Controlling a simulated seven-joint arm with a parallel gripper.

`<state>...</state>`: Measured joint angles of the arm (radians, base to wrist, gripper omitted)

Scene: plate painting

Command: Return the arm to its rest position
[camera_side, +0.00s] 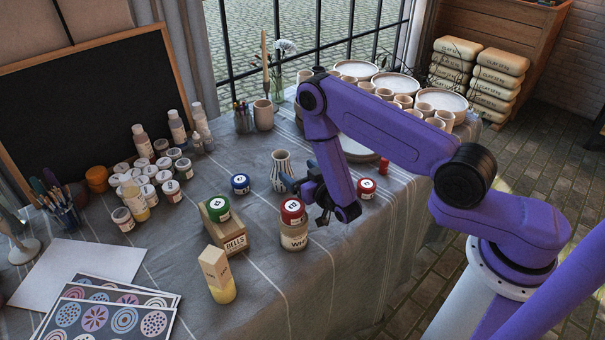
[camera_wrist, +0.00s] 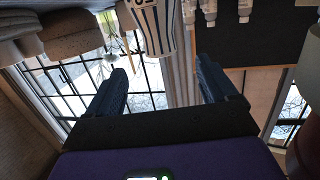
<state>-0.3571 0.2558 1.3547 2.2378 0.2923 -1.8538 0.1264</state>
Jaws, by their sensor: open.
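My purple arm bends down over the table, and my gripper (camera_side: 303,190) hangs low beside the striped cup (camera_side: 281,170) and near the red-lidded jar (camera_side: 292,225). In the wrist view, my gripper (camera_wrist: 158,78) shows two dark blue fingers spread wide apart with nothing between their tips. The striped cup (camera_wrist: 147,28) shows upside down beyond them. In the side view the fingers partly overlap the cup, and I cannot tell whether they touch it.
A blue-lidded jar (camera_side: 240,184) and another red-lidded jar (camera_side: 366,188) stand nearby. Stacked plates and cups (camera_side: 442,100) crowd the back right. The tablecloth's front (camera_side: 340,285) is clear.

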